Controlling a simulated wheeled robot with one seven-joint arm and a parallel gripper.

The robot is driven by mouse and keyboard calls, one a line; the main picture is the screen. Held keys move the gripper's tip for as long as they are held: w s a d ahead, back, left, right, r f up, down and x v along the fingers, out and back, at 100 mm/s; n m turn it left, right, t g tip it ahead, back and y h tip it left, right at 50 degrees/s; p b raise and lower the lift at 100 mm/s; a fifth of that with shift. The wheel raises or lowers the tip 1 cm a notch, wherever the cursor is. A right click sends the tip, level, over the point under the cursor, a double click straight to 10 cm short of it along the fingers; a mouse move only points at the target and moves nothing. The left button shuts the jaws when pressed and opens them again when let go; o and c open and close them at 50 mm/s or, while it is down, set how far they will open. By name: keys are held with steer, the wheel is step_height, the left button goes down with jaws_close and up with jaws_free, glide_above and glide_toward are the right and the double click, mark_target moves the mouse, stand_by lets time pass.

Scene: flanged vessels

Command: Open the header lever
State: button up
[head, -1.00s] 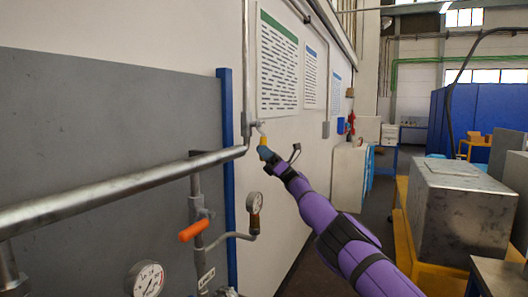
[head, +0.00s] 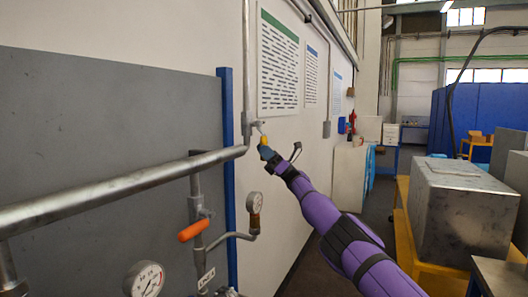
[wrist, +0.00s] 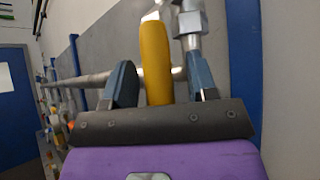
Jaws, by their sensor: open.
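The yellow lever (head: 263,140) hangs from a small valve fitting on the vertical pipe, just right of where the big header pipe (head: 120,187) meets it. In the wrist view the yellow lever (wrist: 155,62) stands upright between the two blue-grey fingers. My gripper (head: 266,152) is at the lever's lower end. In the wrist view my gripper (wrist: 161,72) is open, with a finger on each side of the lever and a visible gap to each. In the head view the fingers partly hide the lever's lower end.
A blue post (head: 228,180) edges the grey panel (head: 110,120). A metal box (head: 460,205) stands on a yellow cart at right.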

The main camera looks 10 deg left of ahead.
steer(key=v, duration=1)
steer(key=shift+d+f, duration=0.25)
steer(key=shift+f, duration=0.05)
